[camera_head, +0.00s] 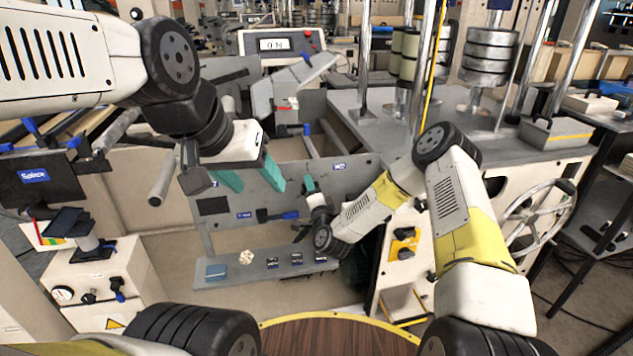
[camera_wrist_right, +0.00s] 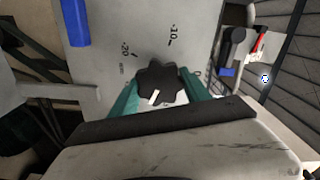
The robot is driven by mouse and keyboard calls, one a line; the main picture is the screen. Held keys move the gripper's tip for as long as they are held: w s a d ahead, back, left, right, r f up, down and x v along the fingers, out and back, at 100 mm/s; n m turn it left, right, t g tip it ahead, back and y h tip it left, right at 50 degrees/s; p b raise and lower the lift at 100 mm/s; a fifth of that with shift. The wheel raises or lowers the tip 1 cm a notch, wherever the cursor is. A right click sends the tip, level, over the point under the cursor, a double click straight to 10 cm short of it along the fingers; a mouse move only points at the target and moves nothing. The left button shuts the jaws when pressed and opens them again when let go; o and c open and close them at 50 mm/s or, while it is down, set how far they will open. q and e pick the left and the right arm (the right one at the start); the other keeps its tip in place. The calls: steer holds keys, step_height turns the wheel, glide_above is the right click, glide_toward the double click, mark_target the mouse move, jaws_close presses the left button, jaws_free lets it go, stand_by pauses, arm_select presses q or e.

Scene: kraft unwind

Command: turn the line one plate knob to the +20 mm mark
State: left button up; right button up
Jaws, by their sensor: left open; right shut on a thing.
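In the right wrist view, a black lobed knob (camera_wrist_right: 160,76) sits on a grey plate (camera_wrist_right: 100,62) printed with -20, -10 and 0 marks. A short white pointer (camera_wrist_right: 154,97) shows on the knob's lower side, toward my gripper's body. The +20 mark is not visible. My right gripper (camera_wrist_right: 160,94) has its teal fingers on both sides of the knob, shut on it. In the head view, my right gripper (camera_head: 310,186) is at the grey panel (camera_head: 345,184), and the knob cannot be made out there. My left gripper (camera_head: 252,178) is open and empty, left of the right one.
A low shelf (camera_head: 225,282) below the panel carries a blue block, a pale lumpy item and several small dark parts. A digital display box (camera_head: 272,44) stands behind. A handwheel (camera_head: 538,212) is at the right. A gauge cabinet (camera_head: 100,284) stands at the left.

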steer(key=m, duration=0.3)
steer(key=shift+f+m, duration=0.15)
steer(key=shift+m, duration=2.15)
steer(key=o, duration=1.4)
steer(key=v, duration=0.8)
steer(key=shift+w+a, duration=0.1)
